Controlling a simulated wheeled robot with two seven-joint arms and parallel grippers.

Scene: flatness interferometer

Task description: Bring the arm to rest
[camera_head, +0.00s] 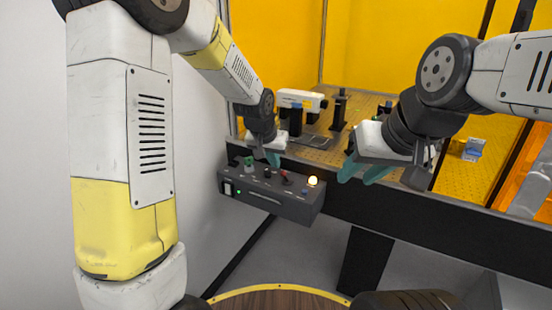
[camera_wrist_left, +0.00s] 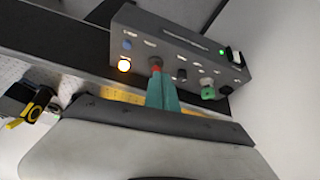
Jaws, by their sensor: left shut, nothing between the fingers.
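My left gripper (camera_head: 273,159) is in front of the table edge, just above the grey control box (camera_head: 255,196). Its teal fingers are shut with nothing between them. In the left wrist view the shut fingers (camera_wrist_left: 162,92) point toward the control box (camera_wrist_left: 185,50), their tips close to a red-tipped control (camera_wrist_left: 156,66); I cannot tell whether they touch it. My right gripper (camera_head: 358,175) hangs in front of the table edge, to the right of the box. Its teal fingers are apart and empty.
The box has a glowing yellow lamp (camera_head: 312,181), a green knob (camera_head: 249,163) and a rocker switch (camera_head: 228,189). Behind is a perforated table (camera_head: 325,155) with a white instrument (camera_head: 300,99) and black posts (camera_head: 338,110), inside yellow panels (camera_head: 275,45). A white wall stands left.

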